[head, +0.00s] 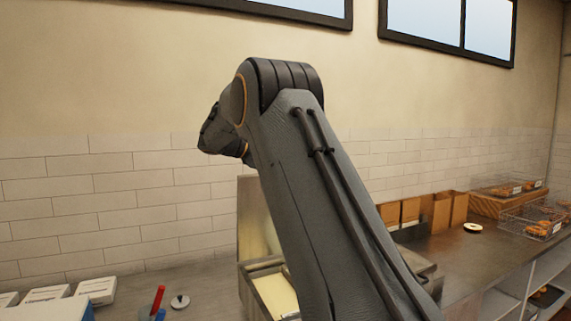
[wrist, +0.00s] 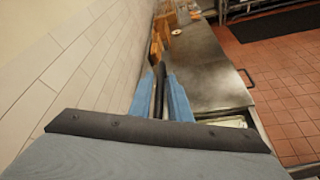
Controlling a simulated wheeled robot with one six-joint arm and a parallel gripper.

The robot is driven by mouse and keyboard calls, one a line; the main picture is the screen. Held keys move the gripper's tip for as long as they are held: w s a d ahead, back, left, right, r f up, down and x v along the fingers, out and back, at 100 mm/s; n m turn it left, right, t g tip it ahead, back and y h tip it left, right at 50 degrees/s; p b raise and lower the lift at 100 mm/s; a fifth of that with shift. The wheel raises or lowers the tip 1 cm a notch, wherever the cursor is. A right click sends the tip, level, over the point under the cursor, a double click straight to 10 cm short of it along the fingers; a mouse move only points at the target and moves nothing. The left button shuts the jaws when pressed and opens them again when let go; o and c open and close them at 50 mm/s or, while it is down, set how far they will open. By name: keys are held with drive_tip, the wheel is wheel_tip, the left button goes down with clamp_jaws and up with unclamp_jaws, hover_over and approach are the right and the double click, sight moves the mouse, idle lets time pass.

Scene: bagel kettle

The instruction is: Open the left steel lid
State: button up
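The left steel lid (head: 252,215) stands upright at the back of its kettle in the head view. Below it, the kettle's opening (head: 275,294) shows a pale yellow inside, partly behind my arm. My gripper (wrist: 159,100) shows two blue fingers in the wrist view, with a dark narrow strip between them. I cannot tell if that strip is the lid's handle or the fingers' inner sides. In the head view my wrist is above and left of the lid's top edge, and the fingertips are hidden.
The tiled wall (wrist: 85,65) runs close on the left in the wrist view. Brown boxes (head: 436,212) and wire baskets (head: 535,221) stand to the right. A red-handled item (head: 158,298) and white boxes (head: 97,289) are at left.

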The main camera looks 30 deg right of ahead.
drive_tip(key=b+v, duration=0.3)
drive_tip(key=v, duration=0.3)
drive_tip(key=shift+a, duration=0.15)
drive_tip(key=shift+a+r, duration=0.25)
drive_tip(key=shift+a, duration=0.2)
drive_tip(key=shift+s, duration=0.1)
